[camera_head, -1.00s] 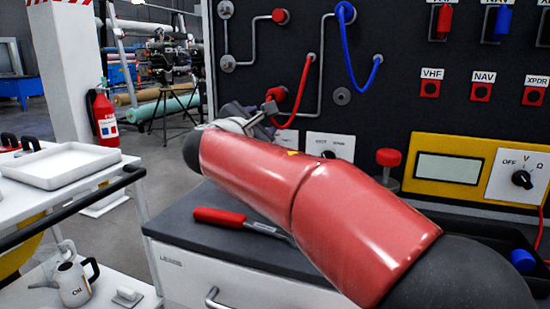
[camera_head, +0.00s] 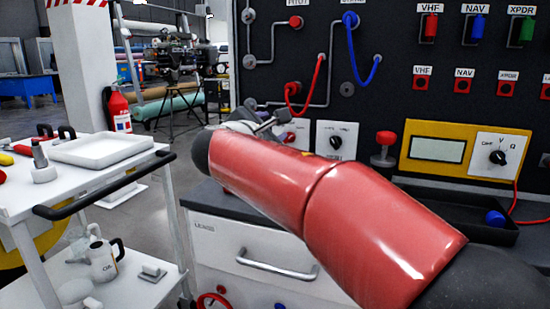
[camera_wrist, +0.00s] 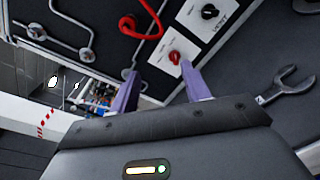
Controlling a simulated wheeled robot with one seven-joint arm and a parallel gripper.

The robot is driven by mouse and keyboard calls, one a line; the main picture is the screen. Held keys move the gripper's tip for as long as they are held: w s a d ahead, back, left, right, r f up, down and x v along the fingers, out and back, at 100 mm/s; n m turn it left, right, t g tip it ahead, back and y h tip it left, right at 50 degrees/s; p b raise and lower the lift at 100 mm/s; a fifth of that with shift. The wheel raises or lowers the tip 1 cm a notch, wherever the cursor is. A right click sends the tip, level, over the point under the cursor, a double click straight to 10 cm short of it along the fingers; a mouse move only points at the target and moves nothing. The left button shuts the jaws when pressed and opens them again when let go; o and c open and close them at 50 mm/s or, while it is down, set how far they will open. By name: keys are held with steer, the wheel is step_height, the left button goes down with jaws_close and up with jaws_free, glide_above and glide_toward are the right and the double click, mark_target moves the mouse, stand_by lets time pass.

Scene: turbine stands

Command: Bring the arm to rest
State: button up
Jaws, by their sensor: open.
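My gripper (camera_wrist: 160,90) shows in the wrist view with its two purple fingers apart and nothing between them. Beyond the fingers are the dark panel (camera_wrist: 90,15) and a white switch plate with a red knob (camera_wrist: 174,57). An open-ended wrench (camera_wrist: 288,86) lies on the dark bench top to the right of the fingers. In the head view my red arm link (camera_head: 300,185) crosses the middle in front of the bench. It hides most of my gripper there.
The white cart (camera_head: 110,195) with a tray (camera_head: 100,148) stands at left, a fire extinguisher (camera_head: 119,112) behind it. The workbench drawers (camera_head: 240,240) are close under my arm. A yellow meter (camera_head: 436,146) and a black bin (camera_head: 470,210) are at right. Floor shows between cart and pillar.

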steer(key=s+d+f+m+g, duration=0.7)
steer(key=s+d+f+m, duration=0.4)
steer(key=s+d+f, duration=0.3)
steer(key=s+d+f+m+g+y, duration=0.1)
steer(key=s+f+m+y, duration=0.2)
steer(key=s+f+m, duration=0.3)
steer(key=s+d+f+m+g+y, duration=0.1)
steer(key=s+f+m, duration=0.5)
steer(key=s, duration=0.6)
steer(key=shift+s+d+f+g+y, duration=0.2)
steer(key=shift+s+f+g+y, duration=0.2)
steer(key=shift+f+g+y, duration=0.6)
